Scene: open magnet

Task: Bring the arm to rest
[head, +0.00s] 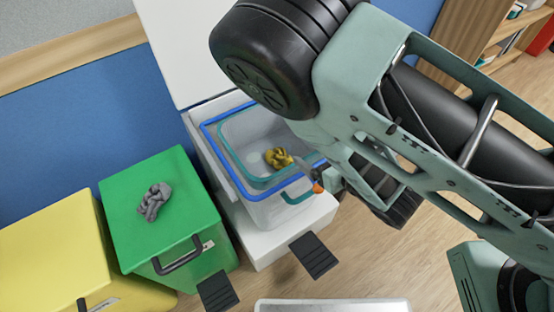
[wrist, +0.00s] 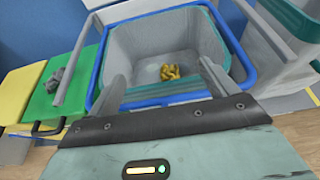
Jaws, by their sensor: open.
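My gripper shows in the wrist view (wrist: 163,74) with its two grey fingers spread apart and nothing between them. It points toward the open white bin (head: 278,232), which holds a blue-rimmed container with a teal-rimmed one inside. A yellow crumpled item (head: 278,157) lies in the inner container and also shows beyond the fingers in the wrist view (wrist: 170,72). In the head view my arm reaches in from the right, and the gripper is mostly hidden beside the bin's right edge.
A green box (head: 125,225) with a grey crumpled item (head: 154,201) on its lid stands left of the bin. A yellow box (head: 50,250) is farther left. Two black pedals (head: 314,255) stick out in front. A wooden shelf (head: 458,40) stands at the back right.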

